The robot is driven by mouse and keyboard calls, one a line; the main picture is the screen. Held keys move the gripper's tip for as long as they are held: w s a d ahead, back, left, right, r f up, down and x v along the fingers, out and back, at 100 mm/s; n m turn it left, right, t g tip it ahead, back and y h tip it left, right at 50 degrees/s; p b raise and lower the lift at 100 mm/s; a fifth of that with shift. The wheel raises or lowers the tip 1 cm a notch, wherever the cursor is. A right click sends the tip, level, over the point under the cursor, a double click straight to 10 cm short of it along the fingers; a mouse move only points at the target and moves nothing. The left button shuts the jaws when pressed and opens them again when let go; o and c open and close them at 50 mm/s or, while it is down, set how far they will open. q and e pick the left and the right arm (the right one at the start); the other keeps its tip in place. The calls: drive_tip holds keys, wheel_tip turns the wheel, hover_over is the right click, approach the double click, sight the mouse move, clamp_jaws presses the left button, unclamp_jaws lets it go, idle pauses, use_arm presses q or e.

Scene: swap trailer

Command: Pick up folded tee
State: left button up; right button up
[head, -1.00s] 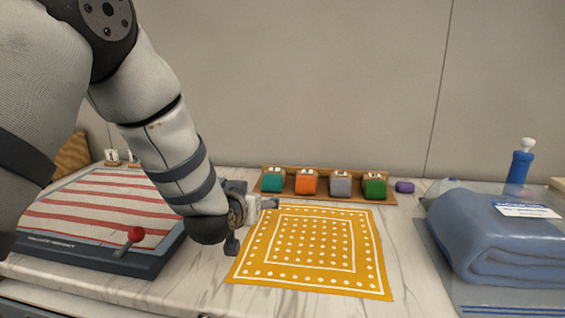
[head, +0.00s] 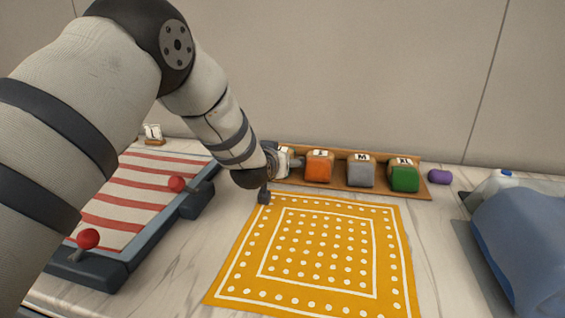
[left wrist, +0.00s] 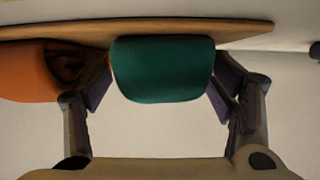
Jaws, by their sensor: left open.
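Rolled or folded tees stand in a row on a wooden tray (head: 340,189): orange (head: 319,166), grey (head: 361,172) and green (head: 404,176), each with a size tag on top. A teal tee (left wrist: 163,70) at the row's left end is mostly hidden behind my left gripper in the head view. In the left wrist view my left gripper (left wrist: 160,95) is open, with one finger on each side of the teal tee; I cannot tell if they touch it. The orange tee (left wrist: 28,75) lies just beyond the left finger there. My right gripper is not in view.
A yellow dotted cloth (head: 318,245) lies flat in front of the tray. A red-striped cloth (head: 135,190) on a dark board with red-knobbed levers is at left. A blue folded bundle (head: 530,235) stands at right, a purple item (head: 440,176) beside the tray.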

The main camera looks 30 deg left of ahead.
use_arm(q)
drive_tip(key=shift+w+a+f, duration=0.15)
drive_tip(key=shift+w+f, duration=0.05)
drive_tip(key=shift+w, duration=0.3)
drive_tip(key=shift+r, duration=0.1)
drive_tip(key=c, duration=1.3)
drive_tip(key=shift+c, duration=0.2)
drive_tip(key=shift+r, duration=0.1)
